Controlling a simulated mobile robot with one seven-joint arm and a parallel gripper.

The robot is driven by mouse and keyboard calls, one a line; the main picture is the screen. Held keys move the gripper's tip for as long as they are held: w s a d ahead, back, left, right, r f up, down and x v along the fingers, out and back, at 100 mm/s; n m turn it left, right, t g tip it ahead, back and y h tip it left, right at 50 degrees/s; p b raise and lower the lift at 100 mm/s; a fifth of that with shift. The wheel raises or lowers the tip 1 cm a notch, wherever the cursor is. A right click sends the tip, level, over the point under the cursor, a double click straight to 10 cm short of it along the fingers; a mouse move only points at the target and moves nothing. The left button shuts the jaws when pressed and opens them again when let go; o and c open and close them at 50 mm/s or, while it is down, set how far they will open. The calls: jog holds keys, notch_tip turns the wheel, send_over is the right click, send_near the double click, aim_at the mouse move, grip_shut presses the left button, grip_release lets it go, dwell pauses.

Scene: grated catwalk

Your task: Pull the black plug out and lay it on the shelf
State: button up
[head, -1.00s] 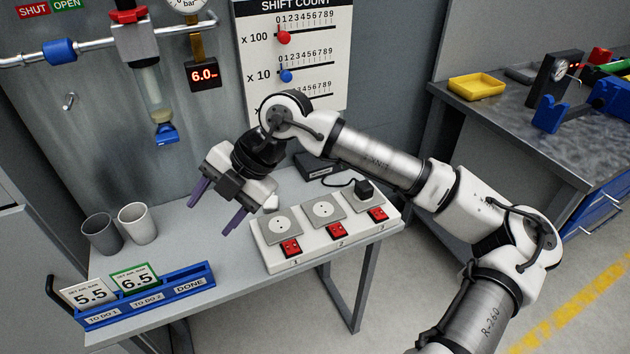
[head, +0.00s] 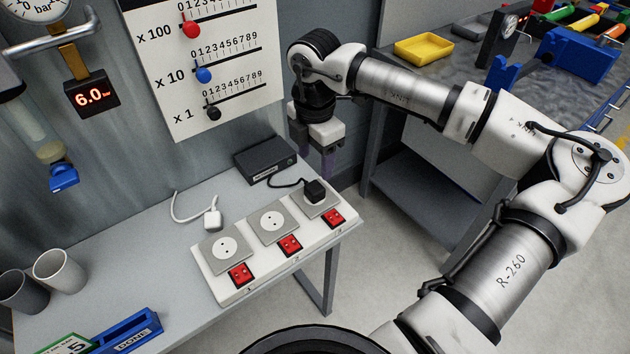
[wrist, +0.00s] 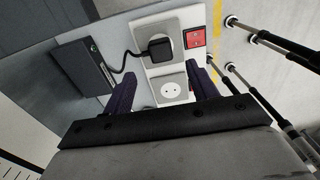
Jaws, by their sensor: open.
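The black plug (head: 314,190) sits in the socket above number 3, at the right end of the white socket strip (head: 237,290). Its black cord runs to a dark box (head: 266,160) behind the strip. The strip stands on a grey shelf (head: 130,250). My gripper (head: 326,170) is open, pointing down behind and slightly right of the plug in the head view. In the wrist view my gripper (wrist: 165,85) has nothing between its fingers. There the plug (wrist: 160,47) lies beyond the fingertips, with the middle socket (wrist: 173,90) nearer.
A white plug (head: 213,219) with a white cord lies behind the strip. Red switches (head: 290,245) line its front. Two cups (head: 60,270) and a blue card holder (head: 128,335) are at the left. The shelf is bare between cups and strip.

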aim_at(311, 184)
jog(key=shift+s, duration=0.15)
notch_tip(311, 184, down, 8)
jog(key=b, duration=0.4)
jog(key=shift+r+b, duration=0.2)
jog(key=shift+b, duration=0.2)
jog(key=shift+f+b, duration=0.7)
jog(key=shift+b, duration=0.2)
jog(key=shift+a+f, duration=0.1)
jog(key=shift+w+a+b, duration=0.3)
jog(key=shift+w+b, duration=0.15)
jog(key=shift+b, duration=0.3)
